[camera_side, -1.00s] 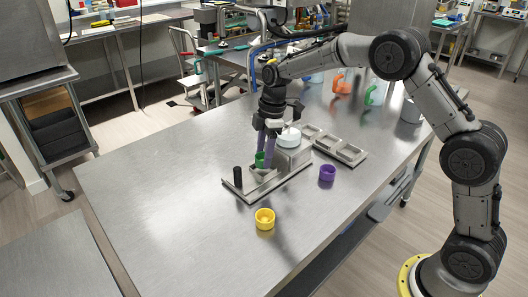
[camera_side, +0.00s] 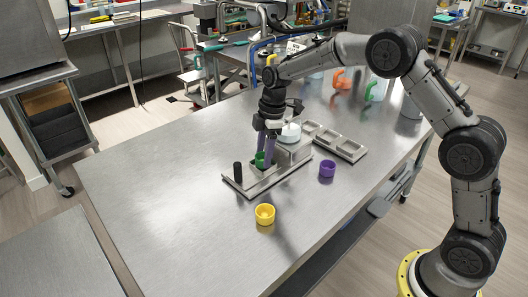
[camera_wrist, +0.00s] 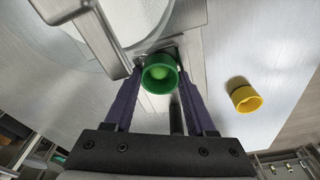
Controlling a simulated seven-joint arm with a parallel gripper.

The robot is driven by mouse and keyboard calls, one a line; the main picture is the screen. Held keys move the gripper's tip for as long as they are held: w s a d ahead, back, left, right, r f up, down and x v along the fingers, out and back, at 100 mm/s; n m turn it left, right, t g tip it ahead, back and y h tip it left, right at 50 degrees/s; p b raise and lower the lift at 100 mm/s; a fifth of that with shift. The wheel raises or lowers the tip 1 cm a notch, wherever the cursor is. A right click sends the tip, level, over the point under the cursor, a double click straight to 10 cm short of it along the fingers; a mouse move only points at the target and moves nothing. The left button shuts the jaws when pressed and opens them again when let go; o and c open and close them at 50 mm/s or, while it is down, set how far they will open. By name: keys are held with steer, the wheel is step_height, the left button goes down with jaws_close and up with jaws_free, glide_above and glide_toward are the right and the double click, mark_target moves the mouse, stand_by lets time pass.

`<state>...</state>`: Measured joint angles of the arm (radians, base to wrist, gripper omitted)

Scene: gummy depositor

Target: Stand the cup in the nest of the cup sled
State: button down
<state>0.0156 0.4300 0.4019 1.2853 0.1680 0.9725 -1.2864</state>
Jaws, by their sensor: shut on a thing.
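The green cup (camera_side: 260,158) is between the purple fingers of my gripper (camera_side: 265,162), which is shut on it. In the wrist view the green cup (camera_wrist: 160,75) shows its open mouth, with a finger of my gripper (camera_wrist: 159,70) on either side. In the side view the cup is low over the cup sled, near its black upright handle (camera_side: 238,172). The sled's nest is hidden by the cup and fingers. I cannot tell whether the cup touches the sled.
A depositor with a white round top (camera_side: 290,133) stands behind the sled. A grey tray with several square pockets (camera_side: 341,147) lies to the right. A yellow cup (camera_side: 265,214) and a purple cup (camera_side: 327,169) stand on the steel table (camera_side: 165,190). The table's left side is clear.

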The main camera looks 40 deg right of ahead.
steer(key=shift+c, duration=0.7)
jaws_free()
step_height(320, 180, up, 14)
steer(key=d, duration=0.2)
steer(key=shift+s+f, duration=0.15)
steer(key=shift+s, duration=0.25)
